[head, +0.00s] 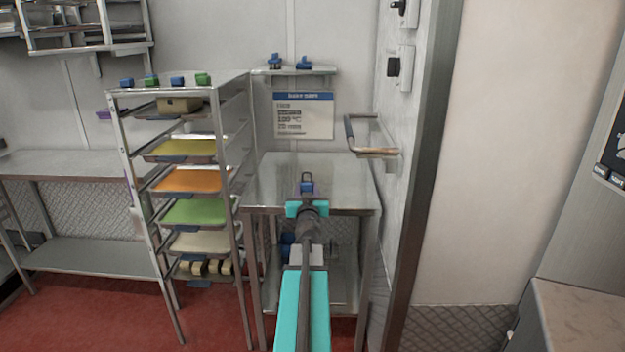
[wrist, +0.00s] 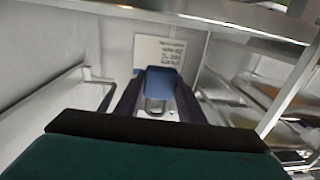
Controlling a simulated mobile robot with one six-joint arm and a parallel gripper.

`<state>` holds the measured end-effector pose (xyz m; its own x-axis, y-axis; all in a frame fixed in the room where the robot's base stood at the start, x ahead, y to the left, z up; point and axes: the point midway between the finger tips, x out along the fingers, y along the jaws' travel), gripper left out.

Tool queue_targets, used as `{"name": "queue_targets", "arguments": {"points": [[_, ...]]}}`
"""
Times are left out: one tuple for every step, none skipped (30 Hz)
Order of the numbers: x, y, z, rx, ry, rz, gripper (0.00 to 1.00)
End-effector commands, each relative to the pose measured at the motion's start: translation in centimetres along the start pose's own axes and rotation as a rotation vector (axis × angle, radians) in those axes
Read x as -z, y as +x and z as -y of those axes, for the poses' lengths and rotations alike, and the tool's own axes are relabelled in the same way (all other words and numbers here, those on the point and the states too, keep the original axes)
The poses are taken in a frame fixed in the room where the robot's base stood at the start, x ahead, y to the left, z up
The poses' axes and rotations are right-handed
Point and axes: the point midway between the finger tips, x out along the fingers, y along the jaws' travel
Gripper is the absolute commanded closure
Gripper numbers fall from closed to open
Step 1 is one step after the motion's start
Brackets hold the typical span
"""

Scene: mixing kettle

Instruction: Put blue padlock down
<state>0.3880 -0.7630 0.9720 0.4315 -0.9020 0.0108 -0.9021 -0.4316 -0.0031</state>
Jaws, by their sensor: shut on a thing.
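The blue padlock (head: 307,187) is held in my gripper (head: 306,207), in front of the steel table (head: 345,186) in the head view. Its metal shackle points up there. In the wrist view the padlock (wrist: 159,84) sits between the two dark fingers of my gripper (wrist: 157,98), with the blue body toward the far side and the shackle nearer the camera. My gripper is shut on it. The padlock appears over the table top; I cannot tell whether it touches the surface.
A rack (head: 228,150) with several coloured trays stands left of the table. A wall shelf (head: 325,71) above holds blue items. A sign (head: 303,118) hangs below it. A wall rail (head: 368,151) projects at the right. The visible table top around the padlock is clear.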

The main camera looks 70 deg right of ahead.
Motion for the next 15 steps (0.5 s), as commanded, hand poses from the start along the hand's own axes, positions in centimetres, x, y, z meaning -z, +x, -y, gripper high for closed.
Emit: {"name": "queue_targets", "arguments": {"points": [[-0.5,0.0,-1.9,-0.020,0.000,0.001,0.88],[-0.6,0.0,-2.7,-0.030,0.000,0.002,0.88],[-0.8,-0.1,-3.8,-0.041,0.000,0.003,0.88],[-0.9,-0.1,-4.4,-0.047,0.000,0.003,0.88],[-1.1,-0.1,-5.0,-0.054,0.001,0.003,0.88],[-1.2,-0.2,-5.7,-0.061,0.001,0.004,0.88],[-1.3,-0.2,-6.1,-0.065,0.001,0.004,0.88],[-1.3,-0.2,-6.4,-0.068,0.001,0.004,0.88],[-1.4,-0.3,-6.8,-0.071,0.001,0.005,0.88],[-1.4,-0.3,-6.9,-0.073,0.001,0.005,0.88],[-1.4,-0.3,-7.1,-0.075,0.001,0.005,0.88],[-1.4,-0.3,-7.2,-0.076,0.001,0.005,0.88],[-1.4,-0.3,-7.2,-0.076,0.001,0.005,0.88],[-1.4,-0.3,-7.2,-0.076,0.001,0.005,0.88],[-1.4,-0.3,-7.2,-0.076,0.001,0.005,0.88]]}}
